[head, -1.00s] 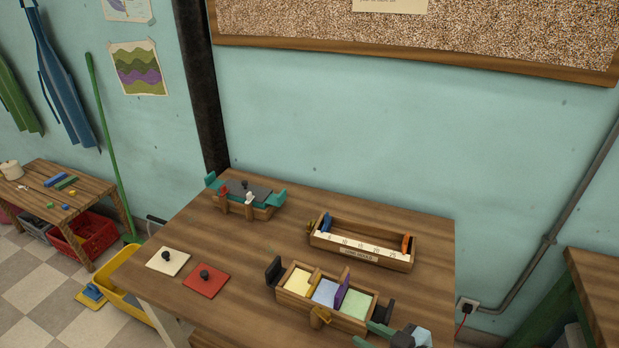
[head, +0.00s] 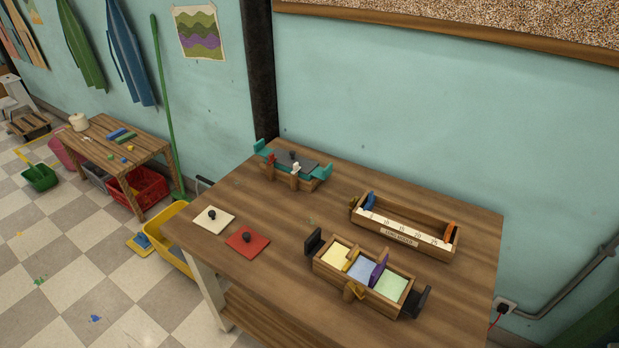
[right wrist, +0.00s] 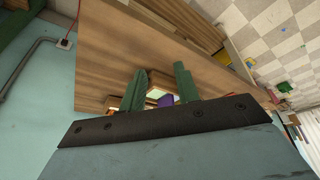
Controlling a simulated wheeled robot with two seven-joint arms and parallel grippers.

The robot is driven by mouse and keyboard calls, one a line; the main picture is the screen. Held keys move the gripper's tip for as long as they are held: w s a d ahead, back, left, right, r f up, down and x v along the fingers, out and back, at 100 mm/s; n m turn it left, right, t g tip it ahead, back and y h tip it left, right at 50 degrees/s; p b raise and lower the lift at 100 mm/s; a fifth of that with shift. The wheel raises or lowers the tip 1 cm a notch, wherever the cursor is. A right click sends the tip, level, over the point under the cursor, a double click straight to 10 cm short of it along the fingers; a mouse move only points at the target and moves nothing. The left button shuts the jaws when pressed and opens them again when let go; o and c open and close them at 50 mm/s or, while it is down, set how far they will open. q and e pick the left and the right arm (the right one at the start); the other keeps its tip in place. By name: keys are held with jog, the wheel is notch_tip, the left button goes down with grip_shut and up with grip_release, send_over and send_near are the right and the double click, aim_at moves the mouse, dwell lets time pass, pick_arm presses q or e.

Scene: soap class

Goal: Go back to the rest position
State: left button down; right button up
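My right gripper (right wrist: 160,90) shows in the right wrist view with its two green fingers spread apart and nothing between them. A soap box with yellow, blue and green sections lies behind the fingers and is partly hidden there. In the head view this soap box (head: 323,264) stands on the wooden table (head: 290,225), with dark end handles and a purple divider. Neither gripper shows in the head view. My left gripper is in no view.
A long wooden box with a number strip (head: 405,230) stands at the table's right back. A teal-handled box (head: 292,165) stands at the far left corner. White (head: 225,225) and red (head: 239,248) plates with knobs lie at the left edge. The table's middle is clear.

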jog(key=s+f+g+b, duration=0.1)
jog(key=s+f+b, duration=0.15)
jog(key=f, duration=1.35)
jog(key=s+f+g+b, duration=0.1)
jog(key=s+f+b, duration=0.15)
jog(key=f, duration=1.45)
jog(key=s+d+f+b, duration=0.1)
jog(key=s+f+b, duration=0.1)
jog(key=s+f, duration=0.5)
jog(key=s+d+f+g+b, duration=0.1)
jog(key=s+d+f+b, duration=0.1)
jog(key=s+f, duration=0.5)
notch_tip(320, 180, down, 2)
jog(key=shift+s+d+f+h+b, duration=0.1)
jog(key=shift+s+d+h+b, duration=0.2)
jog(key=shift+s+b, duration=0.15)
